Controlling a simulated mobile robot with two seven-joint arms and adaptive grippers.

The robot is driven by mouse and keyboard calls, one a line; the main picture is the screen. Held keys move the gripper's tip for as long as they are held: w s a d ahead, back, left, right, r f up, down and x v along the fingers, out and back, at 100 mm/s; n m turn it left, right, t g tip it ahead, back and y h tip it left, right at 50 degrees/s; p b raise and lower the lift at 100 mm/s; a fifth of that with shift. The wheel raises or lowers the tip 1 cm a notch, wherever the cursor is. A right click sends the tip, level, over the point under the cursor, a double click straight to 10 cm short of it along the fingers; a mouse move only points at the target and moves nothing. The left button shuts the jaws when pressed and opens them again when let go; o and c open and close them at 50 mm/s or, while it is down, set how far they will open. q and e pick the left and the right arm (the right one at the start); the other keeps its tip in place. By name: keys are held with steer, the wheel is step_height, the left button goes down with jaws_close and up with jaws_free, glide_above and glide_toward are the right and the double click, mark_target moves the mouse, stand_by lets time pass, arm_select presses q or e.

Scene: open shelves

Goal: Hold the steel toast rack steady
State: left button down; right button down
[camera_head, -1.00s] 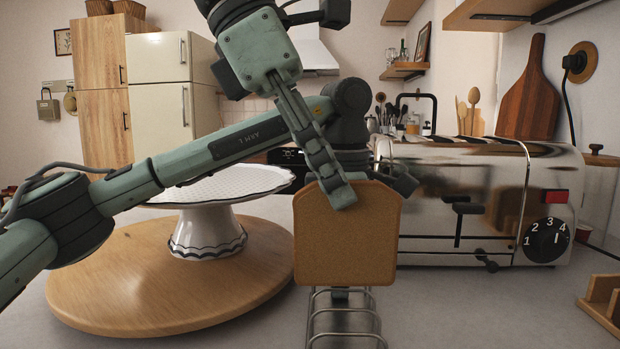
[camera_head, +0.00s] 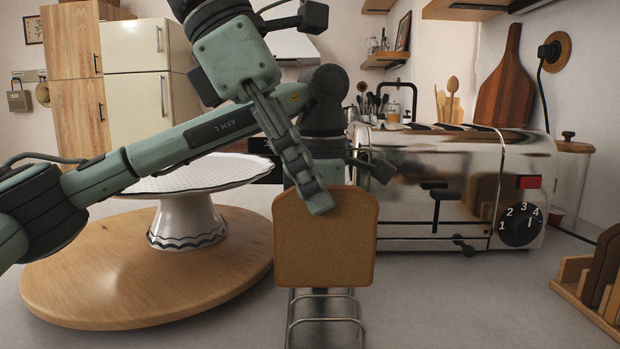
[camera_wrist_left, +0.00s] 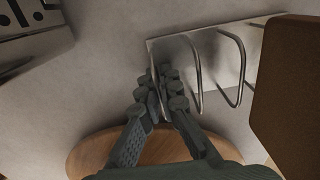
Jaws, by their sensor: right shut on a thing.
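The steel toast rack (camera_head: 325,321) stands on the counter at the bottom middle of the head view, its wire hoops partly cut off. In the left wrist view the rack (camera_wrist_left: 221,41) shows its hoops and flat base. My left gripper (camera_wrist_left: 166,88) has its fingers closed about the end hoop there; the bread hides it in the head view. My right gripper (camera_head: 318,200) is shut on a brown slice of bread (camera_head: 325,248). The slice is upright over the rack; I cannot tell whether it touches the hoops. The slice also shows in the left wrist view (camera_wrist_left: 292,95).
A shiny toaster (camera_head: 440,185) stands behind and to the right. A white cake stand (camera_head: 187,220) sits on a round wooden board (camera_head: 110,290) at left. A wooden rack (camera_head: 590,300) with a dark slice is at the right edge. The counter between is clear.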

mark_target(284, 186)
steer(key=shift+f, duration=2.6)
arm_select(q)
steer(key=shift+r, duration=0.1)
steer(key=shift+s+d, duration=0.1)
arm_select(e)
steer(key=c, duration=1.5)
jaws_free()
steer(key=shift+w+f, duration=0.1)
steer(key=v, duration=0.6)
steer(key=shift+a+r, duration=0.1)
steer(key=shift+r, duration=0.3)
steer(key=shift+a+r, duration=0.3)
steer(key=shift+r, duration=0.25)
